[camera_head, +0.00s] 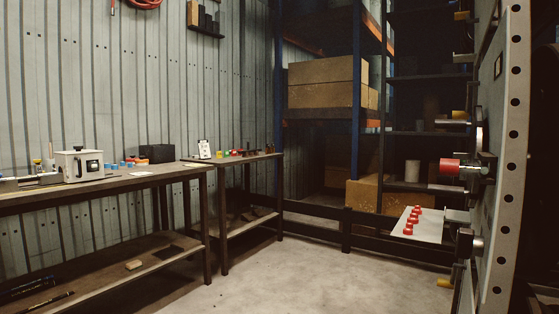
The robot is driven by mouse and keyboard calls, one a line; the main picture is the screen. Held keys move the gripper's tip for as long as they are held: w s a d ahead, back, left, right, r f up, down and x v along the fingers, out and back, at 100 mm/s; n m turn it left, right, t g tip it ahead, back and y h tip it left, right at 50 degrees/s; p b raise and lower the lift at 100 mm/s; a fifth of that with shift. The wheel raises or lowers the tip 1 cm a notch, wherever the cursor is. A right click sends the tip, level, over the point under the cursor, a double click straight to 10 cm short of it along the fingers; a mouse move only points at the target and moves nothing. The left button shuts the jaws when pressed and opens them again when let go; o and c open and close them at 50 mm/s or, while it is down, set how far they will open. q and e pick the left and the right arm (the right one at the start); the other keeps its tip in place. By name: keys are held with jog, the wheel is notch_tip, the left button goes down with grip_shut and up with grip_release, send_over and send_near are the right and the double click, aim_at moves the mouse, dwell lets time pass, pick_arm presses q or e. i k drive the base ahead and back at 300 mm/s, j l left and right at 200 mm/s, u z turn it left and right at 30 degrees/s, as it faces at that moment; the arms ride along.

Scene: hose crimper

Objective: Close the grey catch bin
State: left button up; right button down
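A light grey tray or drawer (431,227) sticks out to the left from the low part of the machine panel (503,165) at the right edge. It bears a row of several red pieces (411,222) along its left side. It may be the grey catch bin, standing out from the panel, but I cannot tell for sure. Neither of my grippers is in view.
Fittings stick out of the panel above the tray, among them a red-ended one (450,166). Two workbenches (150,180) with small items line the left wall. Shelving with cardboard boxes (325,83) stands behind a dark low rail (318,234). The concrete floor (290,275) is clear.

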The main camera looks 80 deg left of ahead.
aim_at(71, 167)
jog(key=l+u, duration=0.15)
jog(key=u, duration=2.1)
jog(key=i+u, duration=0.15)
jog(key=u, duration=0.7)
jog(key=i+u, duration=0.1)
jog(key=u, duration=0.35)
jog(key=i+l+u, duration=0.1)
jog(key=u, duration=0.15)
jog(key=i+l+z, duration=0.15)
jog(key=i, duration=1.35)
